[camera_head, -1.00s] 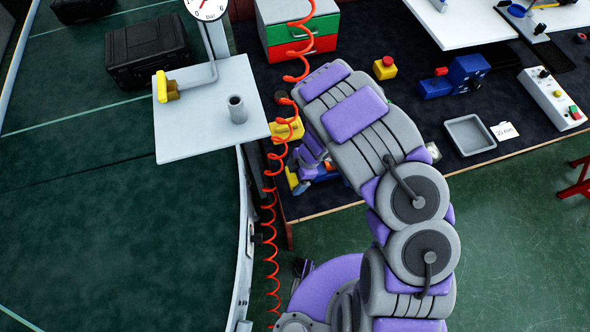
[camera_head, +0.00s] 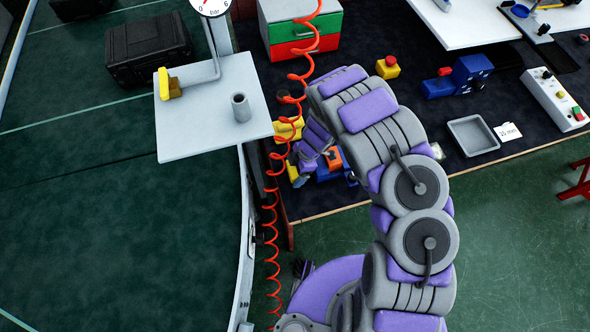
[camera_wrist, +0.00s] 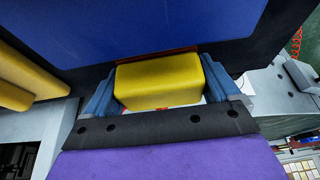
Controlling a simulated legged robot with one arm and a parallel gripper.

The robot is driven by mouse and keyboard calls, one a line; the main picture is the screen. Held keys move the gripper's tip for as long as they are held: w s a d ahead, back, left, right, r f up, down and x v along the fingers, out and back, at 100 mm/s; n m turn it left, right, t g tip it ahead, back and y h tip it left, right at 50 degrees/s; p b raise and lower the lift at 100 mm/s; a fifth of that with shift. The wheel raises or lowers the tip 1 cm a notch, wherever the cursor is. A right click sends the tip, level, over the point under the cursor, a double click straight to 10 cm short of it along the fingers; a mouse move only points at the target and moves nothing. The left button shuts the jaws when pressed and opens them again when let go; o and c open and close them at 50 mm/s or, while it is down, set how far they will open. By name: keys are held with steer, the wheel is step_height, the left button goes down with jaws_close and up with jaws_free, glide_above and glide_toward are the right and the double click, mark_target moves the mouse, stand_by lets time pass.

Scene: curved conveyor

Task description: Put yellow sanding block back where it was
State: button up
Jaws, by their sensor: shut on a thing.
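The yellow sanding block (camera_wrist: 160,82) sits between the two blue-grey fingers of my gripper (camera_wrist: 168,88) in the wrist view. The fingers press on its two ends. A large blue surface (camera_wrist: 150,30) lies just beyond the block, with a thin red edge between them. I cannot tell whether the block touches it. In the head view my gripper (camera_head: 303,168) is low at the left edge of the dark workbench (camera_head: 395,185), beside a blue and orange object (camera_head: 332,163). The arm partly hides this spot.
A coiled red hose (camera_head: 268,205) hangs close left of my gripper. A pale shelf (camera_head: 195,140) holds a yellow-brown item (camera_head: 166,84) and a grey cup (camera_head: 240,108). A yellow object (camera_head: 289,130) lies behind the gripper. A grey tray (camera_head: 472,136) stands right.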

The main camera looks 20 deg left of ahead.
steer(key=shift+d+f, duration=0.35)
steer(key=shift+s+f, duration=0.1)
steer(key=shift+f, duration=0.05)
steer(key=o, duration=1)
steer(key=shift+c, duration=0.2)
steer(key=shift+o, duration=0.4)
steer(key=shift+s+f, duration=0.1)
